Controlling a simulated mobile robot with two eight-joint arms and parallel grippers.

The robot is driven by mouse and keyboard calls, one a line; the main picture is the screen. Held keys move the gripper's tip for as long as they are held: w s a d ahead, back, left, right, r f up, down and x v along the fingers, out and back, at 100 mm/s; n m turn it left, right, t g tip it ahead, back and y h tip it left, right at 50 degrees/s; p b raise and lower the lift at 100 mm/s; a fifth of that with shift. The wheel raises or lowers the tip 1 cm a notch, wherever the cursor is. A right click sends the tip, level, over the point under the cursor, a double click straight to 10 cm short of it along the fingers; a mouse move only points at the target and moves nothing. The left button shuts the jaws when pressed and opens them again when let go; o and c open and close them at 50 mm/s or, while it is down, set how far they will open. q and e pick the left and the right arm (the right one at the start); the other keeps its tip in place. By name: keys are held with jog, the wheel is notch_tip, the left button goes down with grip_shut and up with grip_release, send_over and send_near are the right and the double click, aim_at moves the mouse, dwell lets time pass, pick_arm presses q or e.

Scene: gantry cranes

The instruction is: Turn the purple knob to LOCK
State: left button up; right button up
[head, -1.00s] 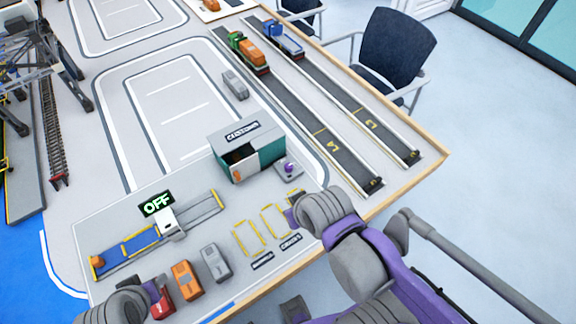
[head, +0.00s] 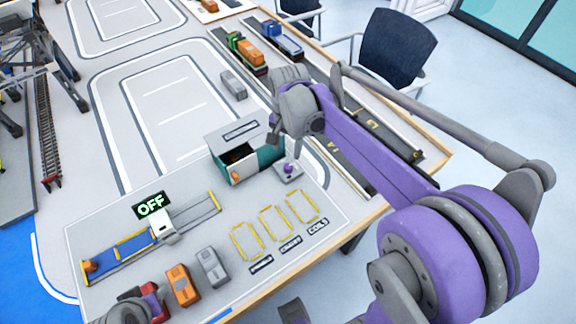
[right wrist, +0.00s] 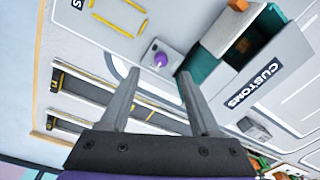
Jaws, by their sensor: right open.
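The purple knob (head: 288,169) sits on a small grey plate beside the teal and grey customs building (head: 232,136). In the right wrist view the knob (right wrist: 160,60) shows between and just beyond the open fingertips of my right gripper (right wrist: 160,76), apart from them. In the head view my right gripper (head: 283,136) is above and close to the knob; its fingers are hard to make out there. A LOCK mark cannot be read. My left gripper (head: 135,303) is partly in view at the bottom left by a red vehicle; its fingers are unclear.
Orange (head: 182,285) and grey (head: 212,267) vehicles stand at the front left. A sign (head: 150,205) reads OFF above a blue sliding track (head: 120,247). Yellow frames (head: 273,224) mark flat spots in front of the knob. Truck lanes (head: 345,165) run behind my right arm.

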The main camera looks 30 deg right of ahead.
aim_at(288, 166)
jog(key=shift+m+g, duration=0.3)
jog(key=shift+m, duration=0.6)
jog(key=f, duration=0.4)
jog(key=w+d+f, duration=0.1)
jog(key=f, duration=0.3)
jog(key=w+f+b, duration=0.1)
jog(key=f, duration=0.3)
jog(key=shift+w+d, duration=0.15)
jog(key=shift+d, duration=0.2)
grip_shut()
